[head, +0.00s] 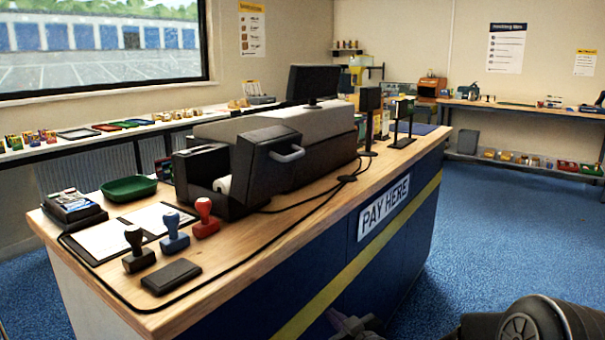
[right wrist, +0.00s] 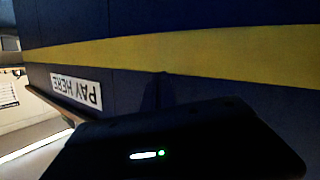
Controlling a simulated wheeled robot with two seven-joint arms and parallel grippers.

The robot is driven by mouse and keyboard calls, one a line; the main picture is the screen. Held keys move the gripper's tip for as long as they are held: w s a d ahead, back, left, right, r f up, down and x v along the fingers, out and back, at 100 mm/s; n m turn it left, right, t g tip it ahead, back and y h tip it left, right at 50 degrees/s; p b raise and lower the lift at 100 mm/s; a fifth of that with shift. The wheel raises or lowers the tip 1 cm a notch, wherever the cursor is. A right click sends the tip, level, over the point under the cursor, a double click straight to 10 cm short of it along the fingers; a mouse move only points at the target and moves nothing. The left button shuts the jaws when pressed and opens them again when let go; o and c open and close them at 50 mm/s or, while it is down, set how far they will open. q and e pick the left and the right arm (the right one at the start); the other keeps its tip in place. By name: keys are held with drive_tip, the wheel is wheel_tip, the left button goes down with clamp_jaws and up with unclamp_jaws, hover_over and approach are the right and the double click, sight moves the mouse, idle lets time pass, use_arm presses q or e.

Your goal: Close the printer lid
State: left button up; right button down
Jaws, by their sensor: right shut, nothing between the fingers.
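The black printer (head: 200,172) stands on the counter with a white paper roll (head: 222,185) showing inside. Its lid (head: 262,160) is raised, tilted up on the right side of the opening, with a grey handle (head: 290,154) on its face. My right gripper (head: 348,324) is at the bottom edge of the head view, low in front of the counter's blue side, well below and apart from the lid. It is shut and empty. In the right wrist view its dark housing fills the bottom, facing the counter front. My left gripper is not in view.
The wooden counter (head: 300,222) carries stamps (head: 205,218), a green tray (head: 129,188), a clipboard (head: 120,236) and a black cable near its front edge. A monitor (head: 313,83) and a PAY HERE sign (head: 384,206) are farther along. Blue floor (head: 480,225) is clear at right.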

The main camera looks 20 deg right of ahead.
sight(290, 159)
drive_tip(key=d+r+n+t, duration=0.3)
drive_tip(key=r, duration=0.9)
drive_tip(key=s+a+r+n+y, duration=0.1)
drive_tip(key=s+r+n+y, duration=0.2)
drive_tip(key=r+n, duration=0.3)
drive_tip(key=s+a+r+n+t+y, duration=0.1)
drive_tip(key=s+a+r+n+y, duration=0.1)
drive_tip(key=r+n, duration=0.4)
drive_tip(key=s+a+r+n+y, duration=0.1)
drive_tip(key=s+r+n+y, duration=0.3)
drive_tip(key=r+n+y, duration=0.2)
drive_tip(key=shift+s+a+r+t, duration=0.3)
drive_tip(key=shift+s+r+t, duration=0.1)
drive_tip(key=shift+r, duration=0.1)
drive_tip(key=shift+w, duration=0.15)
drive_tip(key=x, duration=1.4)
drive_tip(key=shift+p, duration=0.35)
drive_tip(key=shift+r, duration=0.15)
